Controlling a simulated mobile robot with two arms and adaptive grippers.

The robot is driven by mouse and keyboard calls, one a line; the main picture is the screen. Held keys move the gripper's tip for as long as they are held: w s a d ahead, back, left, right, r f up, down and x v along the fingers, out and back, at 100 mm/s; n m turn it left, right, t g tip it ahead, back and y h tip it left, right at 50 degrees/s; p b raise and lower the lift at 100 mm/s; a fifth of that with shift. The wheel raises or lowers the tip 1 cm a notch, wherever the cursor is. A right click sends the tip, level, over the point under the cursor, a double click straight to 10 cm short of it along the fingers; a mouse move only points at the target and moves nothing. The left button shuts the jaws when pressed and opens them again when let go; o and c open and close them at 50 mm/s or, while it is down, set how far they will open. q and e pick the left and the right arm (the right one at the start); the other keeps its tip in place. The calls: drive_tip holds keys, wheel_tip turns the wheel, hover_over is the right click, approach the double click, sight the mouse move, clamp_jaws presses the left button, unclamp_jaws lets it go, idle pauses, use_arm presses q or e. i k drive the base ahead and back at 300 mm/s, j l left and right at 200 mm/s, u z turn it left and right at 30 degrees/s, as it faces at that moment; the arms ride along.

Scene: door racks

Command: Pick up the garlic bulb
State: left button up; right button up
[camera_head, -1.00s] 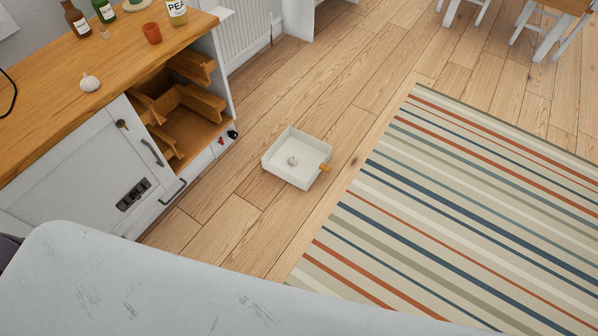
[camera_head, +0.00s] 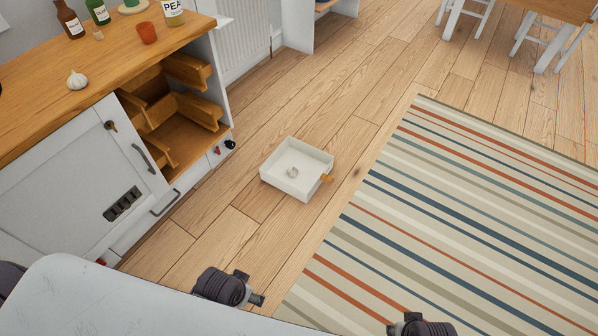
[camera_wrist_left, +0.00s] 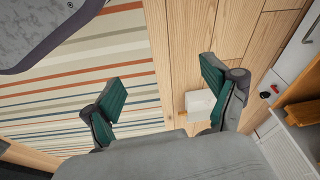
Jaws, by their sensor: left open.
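One garlic bulb (camera_head: 77,80) sits on the wooden counter at the left in the head view. No garlic can be made out in the wrist view. My right gripper is not in view.
A striped rug (camera_head: 450,220) lies right of the box. The wooden floor around the box is clear.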

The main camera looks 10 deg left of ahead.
sight(77, 81)
drive_tip(key=u, duration=1.8)
drive_tip(key=l, duration=0.1)
